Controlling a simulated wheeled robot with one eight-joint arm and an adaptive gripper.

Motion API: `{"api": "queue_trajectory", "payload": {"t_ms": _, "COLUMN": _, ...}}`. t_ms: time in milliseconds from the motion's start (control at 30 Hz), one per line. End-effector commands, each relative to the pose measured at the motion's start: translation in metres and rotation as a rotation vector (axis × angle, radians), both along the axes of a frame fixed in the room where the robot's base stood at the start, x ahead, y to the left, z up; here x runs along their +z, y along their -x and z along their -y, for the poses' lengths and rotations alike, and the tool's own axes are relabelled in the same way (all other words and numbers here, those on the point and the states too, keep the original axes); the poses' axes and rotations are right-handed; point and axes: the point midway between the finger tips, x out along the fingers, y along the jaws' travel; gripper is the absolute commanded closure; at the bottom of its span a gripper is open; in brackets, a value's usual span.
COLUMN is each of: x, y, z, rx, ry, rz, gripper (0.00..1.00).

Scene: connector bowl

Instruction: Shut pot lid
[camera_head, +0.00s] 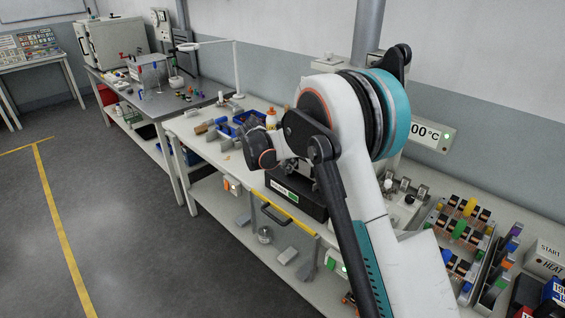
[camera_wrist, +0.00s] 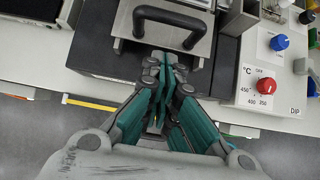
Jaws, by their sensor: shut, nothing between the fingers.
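In the wrist view, the pot lid is a metal plate with a black bar handle (camera_wrist: 172,18) at the top middle. It lies over the dark pot body (camera_wrist: 98,45); I cannot tell whether it is fully closed. My gripper (camera_wrist: 165,62) has teal fingers drawn together with nothing between them. Its tips are just in front of the handle, close to the lid's near edge; contact cannot be made out. In the head view, the black pot housing (camera_head: 290,194) with a green label sits on the bench, and my arm hides the lid and gripper.
A control panel with a red temperature knob (camera_wrist: 265,86) and a blue knob (camera_wrist: 279,42) stands right of the pot.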

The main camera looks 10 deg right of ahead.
Motion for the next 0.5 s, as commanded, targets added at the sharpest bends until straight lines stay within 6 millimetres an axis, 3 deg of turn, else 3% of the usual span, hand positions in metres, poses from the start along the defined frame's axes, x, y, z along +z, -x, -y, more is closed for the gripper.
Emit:
{"api": "queue_trajectory", "payload": {"t_ms": 200, "x": -0.005, "y": -0.017, "z": 0.024, "rx": -0.003, "ry": 0.0, "rz": 0.0, "gripper": 1.0}}
{"api": "queue_trajectory", "payload": {"t_ms": 500, "x": -0.005, "y": -0.022, "z": 0.03, "rx": -0.001, "ry": 0.0, "rz": 0.001, "gripper": 1.0}}
